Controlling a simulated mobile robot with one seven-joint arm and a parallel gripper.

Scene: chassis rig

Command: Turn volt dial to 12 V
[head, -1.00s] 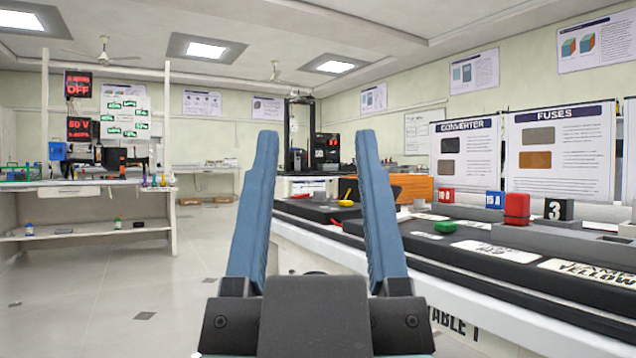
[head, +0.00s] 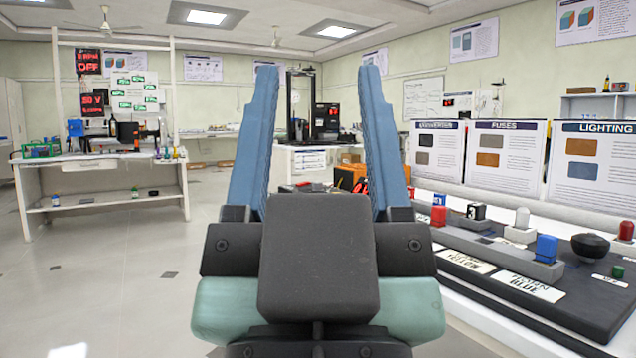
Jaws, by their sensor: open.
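My gripper (head: 318,75) is open and empty, its two blue fingers pointing up and apart in the middle of the head view, in front of the room. I cannot make out a volt dial for certain. A red display reading about 50 V (head: 92,105) hangs on the frame of the workbench at the left, below another red display reading OFF (head: 88,62). A black round knob (head: 590,246) sits on the dark board at the right, well apart from my gripper; its marking cannot be read.
A long table (head: 490,318) runs along the right, with a blue block (head: 546,247), a red block (head: 438,215) and posters behind it. The workbench (head: 100,160) stands at the left. A black machine (head: 325,120) stands at the back. The floor at the left is clear.

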